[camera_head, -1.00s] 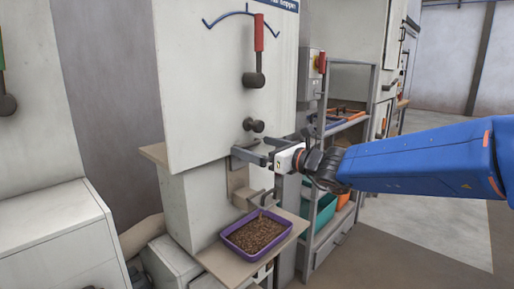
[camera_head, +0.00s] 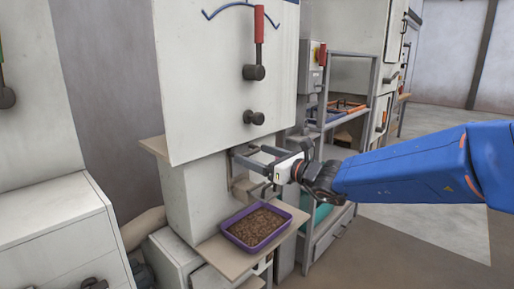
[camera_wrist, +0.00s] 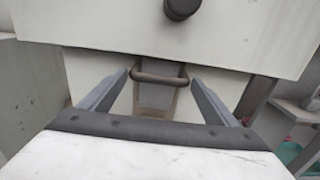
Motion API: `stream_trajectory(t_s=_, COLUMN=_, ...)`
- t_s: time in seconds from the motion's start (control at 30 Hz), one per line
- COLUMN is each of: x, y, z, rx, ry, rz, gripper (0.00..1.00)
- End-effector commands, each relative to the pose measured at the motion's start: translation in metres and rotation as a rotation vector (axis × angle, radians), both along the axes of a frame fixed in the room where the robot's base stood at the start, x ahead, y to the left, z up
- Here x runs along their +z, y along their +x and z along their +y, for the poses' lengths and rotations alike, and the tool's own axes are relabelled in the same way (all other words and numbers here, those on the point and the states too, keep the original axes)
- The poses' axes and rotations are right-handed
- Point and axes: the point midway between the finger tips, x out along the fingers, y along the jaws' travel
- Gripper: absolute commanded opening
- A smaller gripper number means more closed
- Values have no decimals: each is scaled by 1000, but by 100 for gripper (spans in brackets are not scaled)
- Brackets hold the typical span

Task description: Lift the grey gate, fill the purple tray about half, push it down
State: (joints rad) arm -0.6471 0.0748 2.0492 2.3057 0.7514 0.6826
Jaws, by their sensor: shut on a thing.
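The purple tray (camera_head: 232,238) stands on a small shelf under the chute in the head view. Brown pellets (camera_head: 257,227) cover its floor, and part of its inner wall shows above them. The grey gate (camera_wrist: 157,98) sits at the chute front, with a dark bar handle (camera_wrist: 150,78) across its top. My gripper (camera_head: 248,154) is level with the gate above the tray, its fingers spread wide. The gate's lower edge is hard to make out.
A dark knob (camera_head: 254,118) and a red-handled lever (camera_head: 258,45) are on the panel above my gripper. A metal rack (camera_head: 345,110) stands close on the right. A white cabinet (camera_head: 60,235) is at left. Open floor lies at right.

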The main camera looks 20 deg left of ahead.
Motion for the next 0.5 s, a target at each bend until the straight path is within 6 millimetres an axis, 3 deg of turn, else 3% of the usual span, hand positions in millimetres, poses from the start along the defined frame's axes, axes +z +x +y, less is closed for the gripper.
stream_trajectory(t_s=0.2, x=-6, y=0, z=0, rx=0, ry=-9, rz=5, gripper=42)
stream_trajectory(t_s=0.23, x=-6, y=0, z=0, rx=0, ry=-9, rz=5, gripper=85)
stream_trajectory(t_s=0.3, x=-6, y=0, z=0, rx=0, ry=-9, rz=5, gripper=100)
stream_trajectory(t_s=0.5, x=-5, y=0, z=0, rx=0, ry=-7, rz=4, gripper=100)
